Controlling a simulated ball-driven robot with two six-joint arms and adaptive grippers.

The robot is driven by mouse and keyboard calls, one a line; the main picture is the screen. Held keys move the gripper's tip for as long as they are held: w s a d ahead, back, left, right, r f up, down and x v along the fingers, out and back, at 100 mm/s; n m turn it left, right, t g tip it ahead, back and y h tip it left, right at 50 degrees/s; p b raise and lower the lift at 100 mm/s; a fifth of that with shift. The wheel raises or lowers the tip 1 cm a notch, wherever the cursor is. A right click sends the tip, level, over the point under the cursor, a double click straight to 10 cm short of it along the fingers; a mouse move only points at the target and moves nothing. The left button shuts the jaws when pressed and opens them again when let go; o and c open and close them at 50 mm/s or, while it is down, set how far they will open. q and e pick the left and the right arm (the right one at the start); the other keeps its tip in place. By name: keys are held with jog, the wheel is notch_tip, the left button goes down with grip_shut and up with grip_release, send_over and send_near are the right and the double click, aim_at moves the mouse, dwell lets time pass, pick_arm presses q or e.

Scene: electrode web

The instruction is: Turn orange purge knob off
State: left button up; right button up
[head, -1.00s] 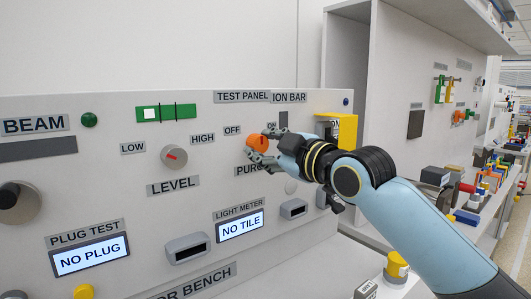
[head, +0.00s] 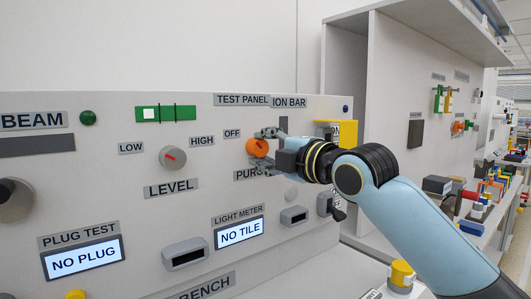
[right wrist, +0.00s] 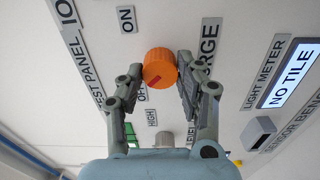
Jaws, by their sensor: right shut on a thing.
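The round orange purge knob (head: 257,147) sits on the pale test panel, just below the OFF label (head: 232,133). My right gripper (head: 266,148) is at the knob, one finger above and one below. In the right wrist view the knob (right wrist: 159,63) lies between the two fingertips of my right gripper (right wrist: 158,70), which is shut on it. A red mark on the knob's lower edge there is on the side near the partly covered OFF label (right wrist: 142,92). The ON label (right wrist: 127,19) is further off. My left gripper is not in view.
The level knob (head: 173,157) and a green slider (head: 166,113) are left of the purge knob. A yellow box (head: 342,130) is right, behind my arm. Below are the light meter screen (head: 239,231), reading NO TILE, and the plug test screen (head: 82,257), reading NO PLUG.

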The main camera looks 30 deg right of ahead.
dwell(0.3)
jog(key=o, duration=1.1)
jog(key=shift+o, duration=0.2)
jog(key=shift+s, duration=0.1)
jog(key=s+d, duration=0.1)
jog(key=s, duration=1)
jog(key=shift+s+d, duration=0.3)
jog(key=shift+s, duration=0.05)
jog(key=shift+f, duration=0.1)
